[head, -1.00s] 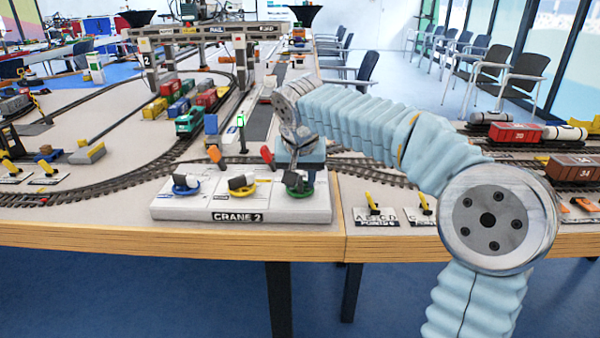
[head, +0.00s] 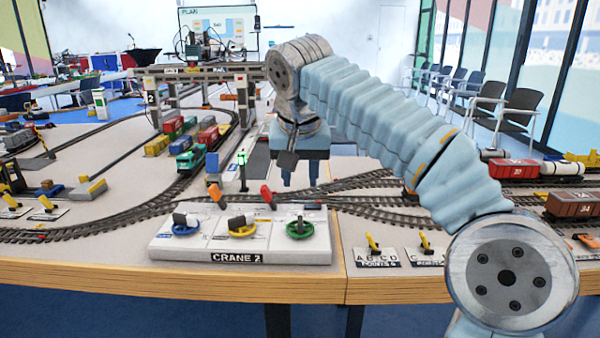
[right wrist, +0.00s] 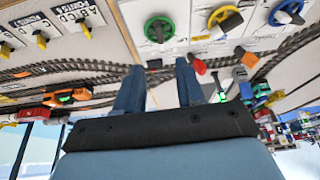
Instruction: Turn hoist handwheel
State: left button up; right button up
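The CRANE 2 panel (head: 165,250) is a white box at the table's front edge with three handwheels. The blue handwheel (head: 186,230) is left, the yellow handwheel (head: 242,232) in the middle and the green handwheel (head: 300,232) right. Each carries a dark and pale grip. I cannot read which is the hoist. In the right wrist view the green handwheel (right wrist: 160,29) lies beyond my fingertips. My right gripper (head: 299,178) hangs fingers down above the tracks behind the panel, apart from the wheels. Its fingers (right wrist: 158,75) are spread with nothing between them. My left gripper is out of view.
Orange-red levers (head: 267,196) stand at the panel's back edge. A green signal (head: 242,170) and a train (head: 192,158) stand left of my gripper. The gantry crane (head: 200,72) is farther back. Points levers (head: 372,246) are right of the panel.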

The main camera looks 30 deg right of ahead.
aim_at(300, 218)
jog(key=b+x, duration=0.3)
jog(key=x, duration=0.3)
jog(key=b+x, duration=0.3)
jog(key=x, duration=0.4)
jog(key=shift+w+d+r+b, duration=0.2)
jog(key=shift+d+b, duration=0.05)
jog(key=shift+b, duration=0.15)
jog(key=shift+w+d+f, duration=0.15)
jog(key=shift+w+f, duration=0.15)
jog(key=shift+f, duration=0.3)
grip_shut()
